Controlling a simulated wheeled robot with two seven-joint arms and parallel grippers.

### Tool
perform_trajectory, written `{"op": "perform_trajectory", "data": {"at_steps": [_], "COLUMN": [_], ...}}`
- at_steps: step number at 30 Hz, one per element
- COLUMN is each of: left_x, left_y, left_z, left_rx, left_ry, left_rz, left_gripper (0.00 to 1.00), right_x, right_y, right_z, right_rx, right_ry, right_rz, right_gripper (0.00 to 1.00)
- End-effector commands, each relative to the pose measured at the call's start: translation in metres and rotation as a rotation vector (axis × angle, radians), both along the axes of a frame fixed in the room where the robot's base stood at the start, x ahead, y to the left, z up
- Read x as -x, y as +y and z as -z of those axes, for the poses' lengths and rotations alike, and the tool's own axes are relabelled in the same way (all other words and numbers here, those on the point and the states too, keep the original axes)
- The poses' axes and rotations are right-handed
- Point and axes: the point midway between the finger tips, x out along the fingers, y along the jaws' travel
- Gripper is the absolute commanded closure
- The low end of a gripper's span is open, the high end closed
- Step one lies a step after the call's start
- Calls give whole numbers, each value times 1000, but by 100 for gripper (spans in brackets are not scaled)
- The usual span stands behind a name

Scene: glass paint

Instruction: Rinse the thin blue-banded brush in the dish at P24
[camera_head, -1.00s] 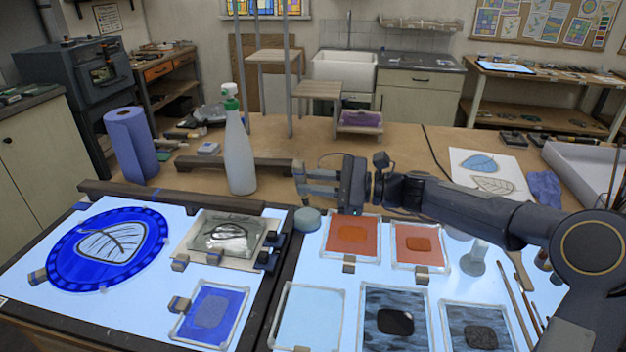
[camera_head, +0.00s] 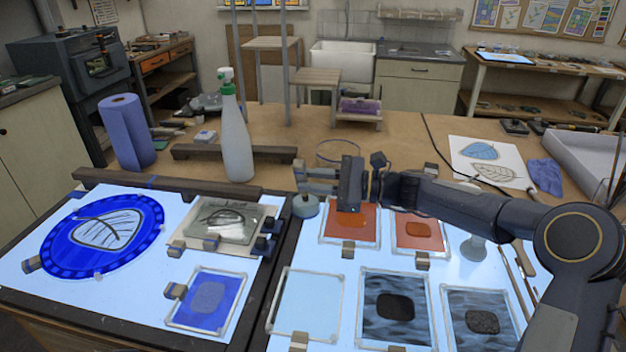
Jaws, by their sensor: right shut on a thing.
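My right gripper (camera_head: 316,180) is over the middle of the bench, near the back edge of the right light panel. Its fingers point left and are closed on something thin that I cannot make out. No blue band shows, and the thin brush cannot be picked out there. A clear round glass dish (camera_head: 338,152) stands on the bench just behind the gripper, which partly hides its near side. I cannot read any P24 label. My left gripper is not in view.
A small grey round object (camera_head: 306,206) sits just below the fingertips. A white spray bottle (camera_head: 237,135) and blue roll (camera_head: 127,133) stand at left. Framed orange tiles (camera_head: 349,224) lie under my right arm. Brushes (camera_head: 520,275) lie at right.

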Motion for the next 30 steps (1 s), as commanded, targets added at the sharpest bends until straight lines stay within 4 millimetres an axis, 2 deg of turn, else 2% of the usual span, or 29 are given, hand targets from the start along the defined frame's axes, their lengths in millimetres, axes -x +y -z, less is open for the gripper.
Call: {"op": "perform_trajectory", "data": {"at_steps": [19, 30], "left_x": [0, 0], "left_y": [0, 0], "left_z": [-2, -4], "left_rx": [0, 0], "left_ry": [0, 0], "left_rz": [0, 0], "left_gripper": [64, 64], "right_x": [-1, 2], "right_y": [7, -6], "right_z": [-1, 0], "right_rx": [-1, 0], "right_ry": [-1, 0], "right_rz": [0, -1], "right_gripper": [100, 100]}}
